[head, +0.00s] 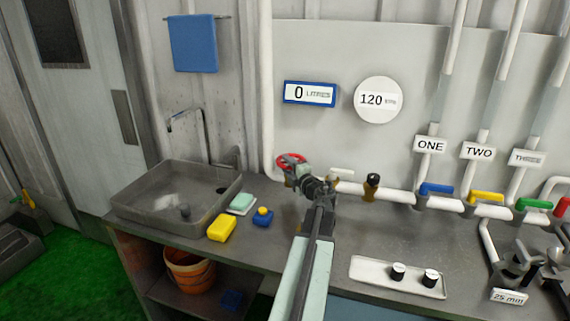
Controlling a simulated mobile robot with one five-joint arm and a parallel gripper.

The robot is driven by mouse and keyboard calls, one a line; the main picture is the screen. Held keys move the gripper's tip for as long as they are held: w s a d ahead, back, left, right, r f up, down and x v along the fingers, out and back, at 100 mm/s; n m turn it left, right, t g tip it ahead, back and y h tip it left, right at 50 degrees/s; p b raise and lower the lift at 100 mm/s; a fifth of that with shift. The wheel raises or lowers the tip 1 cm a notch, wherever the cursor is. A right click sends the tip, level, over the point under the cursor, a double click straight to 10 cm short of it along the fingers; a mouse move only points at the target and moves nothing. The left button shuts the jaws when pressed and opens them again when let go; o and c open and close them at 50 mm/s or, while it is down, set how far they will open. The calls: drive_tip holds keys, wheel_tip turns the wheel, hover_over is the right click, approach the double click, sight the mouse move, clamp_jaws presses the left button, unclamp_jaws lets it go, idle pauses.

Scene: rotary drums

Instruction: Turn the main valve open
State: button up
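A red handwheel (290,160) sits on the white pipe at the back of the counter, near the foot of the vertical pipe. It bears no readable label; it appears to be the main valve. My gripper (302,174) is at the wheel's lower right, overlapping it in the picture. My arm covers the valve body and part of the wheel. I cannot tell whether the fingers touch the wheel or are open or shut. The blue-framed display (309,94) above reads 0 litres. A round white dial (378,100) reads 120.
Right of my arm are a brass fitting with a black top (372,186), and blue (436,189), yellow (486,197) and green (533,204) valve handles. A tray (375,277) with two black-and-white knobs lies in front. Left are a sink (150,200) and yellow sponge (221,228).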

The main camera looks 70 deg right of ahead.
drive_tip(key=v, duration=0.5)
drive_tip(key=shift+s+a, duration=0.1)
drive_tip(key=shift+s, duration=0.05)
